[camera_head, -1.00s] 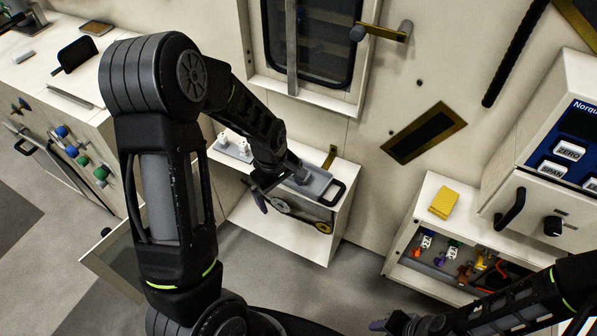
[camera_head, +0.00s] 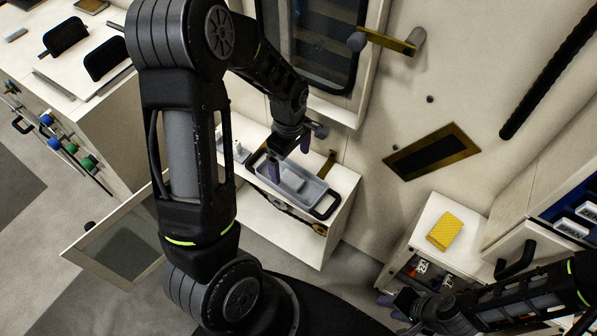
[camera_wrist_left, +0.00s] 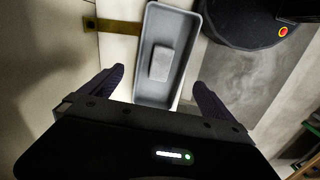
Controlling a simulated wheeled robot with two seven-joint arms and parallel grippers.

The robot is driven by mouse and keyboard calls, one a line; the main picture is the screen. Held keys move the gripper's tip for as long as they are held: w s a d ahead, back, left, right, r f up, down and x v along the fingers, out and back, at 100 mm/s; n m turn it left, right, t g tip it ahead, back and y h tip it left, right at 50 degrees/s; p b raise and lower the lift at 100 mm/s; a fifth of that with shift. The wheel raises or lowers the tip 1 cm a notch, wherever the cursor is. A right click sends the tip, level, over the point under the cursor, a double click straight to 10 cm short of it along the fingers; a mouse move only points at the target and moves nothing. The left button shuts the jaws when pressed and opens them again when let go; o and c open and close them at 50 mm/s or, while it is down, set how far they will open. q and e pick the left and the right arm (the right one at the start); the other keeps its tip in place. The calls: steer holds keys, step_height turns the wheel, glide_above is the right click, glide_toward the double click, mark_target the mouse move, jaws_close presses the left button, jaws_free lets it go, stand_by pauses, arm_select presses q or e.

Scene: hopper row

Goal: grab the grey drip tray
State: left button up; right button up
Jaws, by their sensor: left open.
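The grey drip tray (camera_head: 312,190) is a shallow oblong tray with black handles. It lies on the white cabinet top below the window in the head view. In the left wrist view the tray (camera_wrist_left: 179,88) runs lengthwise between the open fingers of my left gripper (camera_wrist_left: 157,92), with a small grey block (camera_wrist_left: 160,64) inside. I see no finger contact. My right gripper (camera_head: 393,304) is low at the right, far from the tray; its opening is unclear.
A white cabinet (camera_head: 352,190) bears the tray, with an open door (camera_head: 118,240) at left. A yellow sponge (camera_head: 445,230) lies on the right-hand cabinet.

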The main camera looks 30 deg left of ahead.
mark_target(291, 179)
arm_select(q)
steer(key=shift+s+r, duration=0.1)
steer(key=shift+s, duration=0.1)
steer(key=shift+w+f, duration=0.1)
steer(key=shift+f, duration=1.25)
step_height(291, 179, down, 5)
steer(key=shift+d+f, duration=0.15)
steer(key=shift+c, duration=0.2)
steer(key=c, duration=1.4)
